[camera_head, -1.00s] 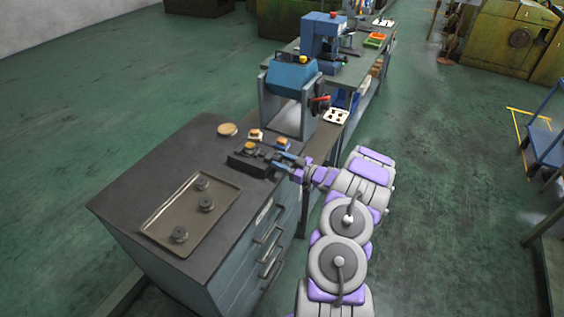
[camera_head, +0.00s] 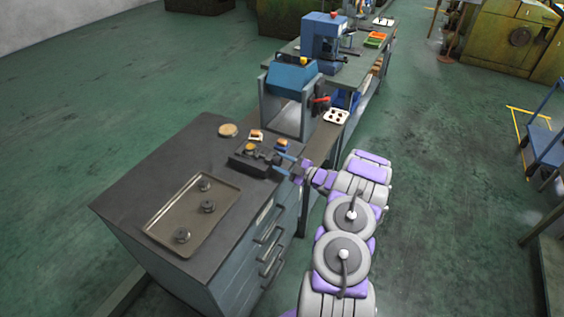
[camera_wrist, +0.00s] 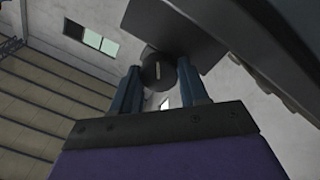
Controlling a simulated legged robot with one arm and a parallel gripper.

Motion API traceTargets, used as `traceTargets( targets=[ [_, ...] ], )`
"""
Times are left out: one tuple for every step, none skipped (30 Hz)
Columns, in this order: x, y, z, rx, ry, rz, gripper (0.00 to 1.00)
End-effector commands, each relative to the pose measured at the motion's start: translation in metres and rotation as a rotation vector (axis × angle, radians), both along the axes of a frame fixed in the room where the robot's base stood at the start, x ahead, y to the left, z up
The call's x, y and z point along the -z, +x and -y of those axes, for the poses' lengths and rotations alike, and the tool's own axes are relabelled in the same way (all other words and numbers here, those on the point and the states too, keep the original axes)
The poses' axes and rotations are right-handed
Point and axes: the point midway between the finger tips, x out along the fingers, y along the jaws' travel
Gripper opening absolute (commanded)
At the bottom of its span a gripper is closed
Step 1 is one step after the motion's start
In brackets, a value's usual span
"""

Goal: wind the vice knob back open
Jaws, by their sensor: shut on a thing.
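The dark vice (camera_head: 245,161) sits on the right edge of the cabinet top, with a round brass-coloured piece (camera_head: 250,148) on it. My gripper (camera_head: 281,163) reaches it from the right, its blue fingers at the vice's right end. In the wrist view, the round dark vice knob (camera_wrist: 158,72) with a pale line on its face lies between the two fingertips. My gripper (camera_wrist: 160,85) is shut on the knob. In the head view my fingers largely hide the knob.
A tray (camera_head: 158,232) with three dark round parts lies on the cabinet top (camera_head: 130,195). A round tan disc (camera_head: 228,130) and small orange-topped blocks (camera_head: 256,135) are near the vice. A blue machine (camera_head: 291,77) stands behind.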

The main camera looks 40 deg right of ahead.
Motion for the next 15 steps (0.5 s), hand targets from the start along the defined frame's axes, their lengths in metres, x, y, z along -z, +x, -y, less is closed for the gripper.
traceTargets(
  targets=[
    [-0.0006,-0.0009,0.0017,0.004,-0.039,0.016,0.14],
    [-0.0004,-0.0009,0.0017,0.004,-0.064,0.027,0.14],
    [-0.0001,-0.001,0.0016,0.004,-0.1,0.041,0.14],
    [0.0003,-0.0011,0.0016,0.005,-0.126,0.052,0.14],
    [0.0006,-0.0012,0.0016,0.004,-0.152,0.062,0.14],
    [0.001,-0.0014,0.0016,0.005,-0.187,0.076,0.14],
    [0.0013,-0.0014,0.0016,0.005,-0.213,0.087,0.14],
    [0.0016,-0.0015,0.0016,0.005,-0.239,0.097,0.14],
    [0.0021,-0.0016,0.0015,0.005,-0.275,0.111,0.14],
    [0.0022,-0.0016,0.0015,0.005,-0.302,0.121,0.14],
    [0.0025,-0.0016,0.0014,0.004,-0.328,0.132,0.14],
    [0.0029,-0.0016,0.0013,0.004,-0.363,0.146,0.14],
    [0.003,-0.0015,0.0013,0.004,-0.389,0.157,0.14],
    [0.0032,-0.0015,0.0013,0.004,-0.416,0.168,0.14],
    [0.0034,-0.0014,0.0013,0.003,-0.452,0.181,0.14]
  ],
)
